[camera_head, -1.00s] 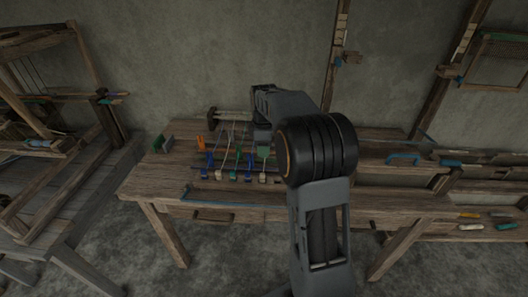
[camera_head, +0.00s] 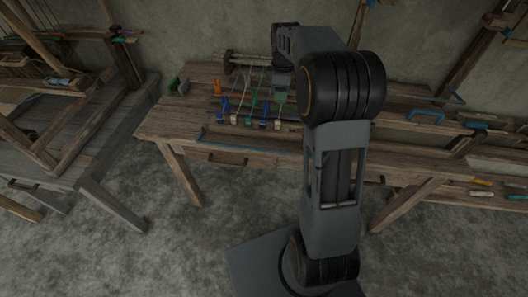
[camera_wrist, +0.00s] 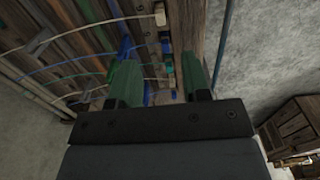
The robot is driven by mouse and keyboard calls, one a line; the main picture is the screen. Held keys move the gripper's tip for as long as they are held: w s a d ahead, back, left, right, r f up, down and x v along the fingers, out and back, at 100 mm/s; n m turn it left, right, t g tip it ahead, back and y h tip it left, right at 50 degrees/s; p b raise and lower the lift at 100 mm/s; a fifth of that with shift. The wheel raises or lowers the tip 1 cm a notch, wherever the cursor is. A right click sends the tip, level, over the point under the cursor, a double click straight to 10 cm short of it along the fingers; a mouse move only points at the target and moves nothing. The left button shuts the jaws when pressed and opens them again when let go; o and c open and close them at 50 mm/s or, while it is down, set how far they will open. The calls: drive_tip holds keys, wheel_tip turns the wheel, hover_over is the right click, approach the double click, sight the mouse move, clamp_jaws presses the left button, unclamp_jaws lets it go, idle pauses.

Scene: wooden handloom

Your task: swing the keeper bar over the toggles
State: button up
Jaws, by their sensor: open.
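A row of small toggles in blue, white and green (camera_head: 250,118) stands near the front of the wooden bench, with cords running back from them. A long thin blue-grey bar (camera_head: 235,142), which looks like the keeper bar, lies along the bench's front edge, in front of the toggles. My gripper (camera_head: 281,96) is over the right end of the row, partly hidden by my arm. In the wrist view my gripper (camera_wrist: 160,82) has its green fingers apart, with toggles (camera_wrist: 166,55) seen between and beyond them. The bar (camera_wrist: 222,45) runs to the right of the fingers there.
An orange piece (camera_head: 217,87) and a green bracket (camera_head: 177,86) stand at the bench's left. A blue handle (camera_head: 427,115) lies at the right. A loom frame (camera_head: 60,120) stands to the left.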

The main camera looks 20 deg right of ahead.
drive_tip(key=shift+c, duration=0.6)
drive_tip(key=s+a+m, duration=0.1)
drive_tip(key=s+a+r+m, duration=0.1)
drive_tip(key=s, duration=0.1)
drive_tip(key=s+a+r, duration=0.1)
drive_tip(key=s+a, duration=0.1)
drive_tip(key=shift+r+m+t, duration=0.25)
drive_tip(key=shift+m+t, duration=0.15)
drive_tip(key=c, duration=0.5)
drive_tip(key=s+a+m, duration=0.1)
drive_tip(key=s, duration=0.1)
drive_tip(key=s+a+m, duration=0.1)
drive_tip(key=s, duration=0.1)
drive_tip(key=s+a+m+t, duration=0.1)
drive_tip(key=s, duration=0.1)
drive_tip(key=shift+s+a+r, duration=0.1)
drive_tip(key=shift+a+r, duration=0.1)
drive_tip(key=shift+r, duration=0.15)
clamp_jaws()
drive_tip(key=s+a+f+m, duration=0.1)
drive_tip(key=s+a+m, duration=0.1)
drive_tip(key=s, duration=0.3)
drive_tip(key=s+a+f+m+t, duration=0.1)
drive_tip(key=s+f+m, duration=0.1)
drive_tip(key=s+m, duration=0.2)
drive_tip(key=shift+s+a+f, duration=0.15)
drive_tip(key=shift+s+a, duration=0.2)
drive_tip(key=shift+s, duration=0.45)
